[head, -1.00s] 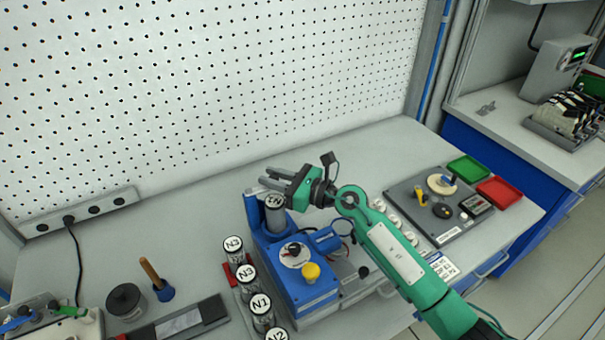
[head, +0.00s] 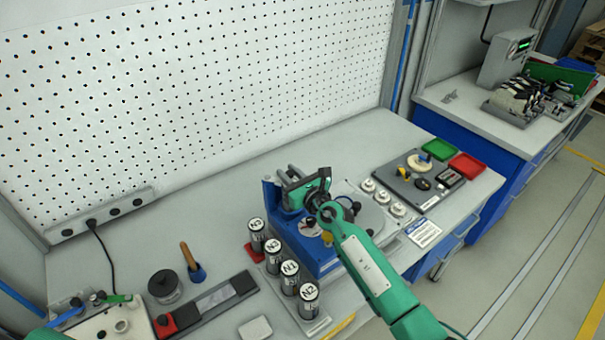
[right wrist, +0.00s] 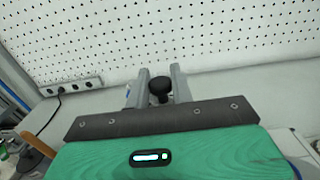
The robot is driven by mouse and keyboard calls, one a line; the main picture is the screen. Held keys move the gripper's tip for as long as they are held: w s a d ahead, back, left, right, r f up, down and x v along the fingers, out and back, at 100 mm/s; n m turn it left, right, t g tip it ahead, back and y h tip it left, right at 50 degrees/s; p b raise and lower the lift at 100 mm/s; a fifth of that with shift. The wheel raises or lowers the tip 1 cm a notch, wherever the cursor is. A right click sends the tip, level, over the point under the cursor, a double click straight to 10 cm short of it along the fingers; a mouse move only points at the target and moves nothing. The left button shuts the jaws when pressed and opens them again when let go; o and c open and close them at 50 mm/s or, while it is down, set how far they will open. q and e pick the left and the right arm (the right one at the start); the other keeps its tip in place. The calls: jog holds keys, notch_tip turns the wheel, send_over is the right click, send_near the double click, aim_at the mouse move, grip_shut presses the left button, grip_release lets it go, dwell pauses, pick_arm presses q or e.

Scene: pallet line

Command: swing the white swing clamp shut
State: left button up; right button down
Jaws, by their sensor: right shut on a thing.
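My right gripper (head: 290,184) is over the blue device (head: 322,262) on the bench. In the right wrist view its two grey fingers (right wrist: 158,90) stand either side of a black knob (right wrist: 160,88), and it is shut on this knob. What the knob belongs to is hidden by the gripper's body. I cannot make out a white swing clamp for certain. The white dial (head: 309,228) on the blue device is partly covered by my gripper. My left gripper is not in view.
Several labelled canisters (head: 290,277) stand just left of the blue device. A grey plate (head: 420,182) with small parts and green (head: 439,149) and red (head: 467,166) trays lie to the right. A white fixture (head: 95,326) is at lower left. Bench behind the canisters is clear.

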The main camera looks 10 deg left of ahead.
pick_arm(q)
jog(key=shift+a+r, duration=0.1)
pick_arm(e)
jog(key=shift+a+r, duration=0.1)
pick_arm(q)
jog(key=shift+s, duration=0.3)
pick_arm(e)
jog(key=c, duration=1.3)
grip_release()
jog(key=shift+s+d+p, duration=0.35)
jog(key=shift+s+d, duration=0.05)
jog(key=shift+d, duration=0.1)
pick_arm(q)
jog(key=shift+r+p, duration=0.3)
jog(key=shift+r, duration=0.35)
pick_arm(e)
jog(key=v, duration=1.2)
jog(key=shift+s+d, duration=0.15)
jog(key=shift+s, duration=0.1)
